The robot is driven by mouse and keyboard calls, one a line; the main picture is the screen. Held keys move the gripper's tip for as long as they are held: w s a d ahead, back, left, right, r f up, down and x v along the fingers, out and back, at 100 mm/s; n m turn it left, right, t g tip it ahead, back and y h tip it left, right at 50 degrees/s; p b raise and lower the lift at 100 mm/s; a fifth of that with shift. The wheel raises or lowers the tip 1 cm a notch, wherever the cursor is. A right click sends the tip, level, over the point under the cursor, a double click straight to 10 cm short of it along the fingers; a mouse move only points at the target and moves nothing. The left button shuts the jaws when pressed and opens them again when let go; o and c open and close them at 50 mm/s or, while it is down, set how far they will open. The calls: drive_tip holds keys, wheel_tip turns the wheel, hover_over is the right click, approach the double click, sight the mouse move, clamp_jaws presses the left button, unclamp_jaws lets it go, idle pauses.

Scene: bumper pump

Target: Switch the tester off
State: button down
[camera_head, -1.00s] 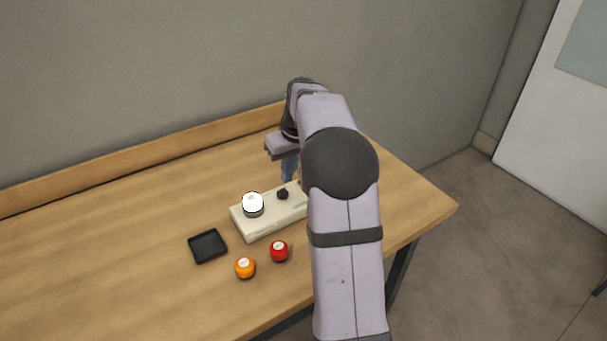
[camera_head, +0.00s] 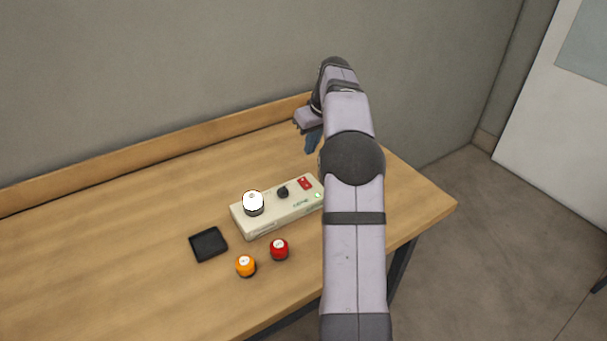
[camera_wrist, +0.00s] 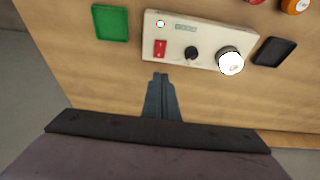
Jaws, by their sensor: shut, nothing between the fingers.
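The tester (camera_head: 273,222) is a cream box on the table, also in the wrist view (camera_wrist: 205,50). It carries a red rocker switch (camera_head: 305,183), a black knob (camera_head: 283,192), a white-topped round piece (camera_head: 253,203) and a small lamp (camera_head: 318,196) that looks green in the head view. In the wrist view the red switch (camera_wrist: 160,48) is at the tester's left end, with the lamp (camera_wrist: 160,23) above it looking white. My gripper (camera_head: 312,148) is shut and empty, apart from the tester. Its fingertips (camera_wrist: 160,77) show just below the switch in the wrist view.
A black tray (camera_head: 208,245) lies left of the tester. An orange knob-like piece (camera_head: 245,265) and a red one (camera_head: 279,249) stand in front. A green tray (camera_wrist: 110,23) shows in the wrist view. A wooden ledge (camera_head: 150,162) and wall close the back.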

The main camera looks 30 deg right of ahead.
drive_tip(key=p, duration=0.5)
approach(304, 184)
drive_tip(key=w+f, duration=0.1)
drive_tip(key=f, duration=0.1)
drive_tip(key=w+f, duration=0.2)
drive_tip(key=shift+w+f, duration=0.35)
drive_tip(key=shift+f, duration=0.5)
drive_tip(key=shift+w+f+b, duration=0.15)
drive_tip(key=shift+f+b, duration=0.05)
drive_tip(key=shift+b, duration=0.3)
drive_tip(key=shift+f, duration=0.1)
drive_tip(key=shift+s+f+b, duration=0.1)
drive_tip(key=shift+s+b, duration=0.2)
drive_tip(key=shift+s, duration=0.65)
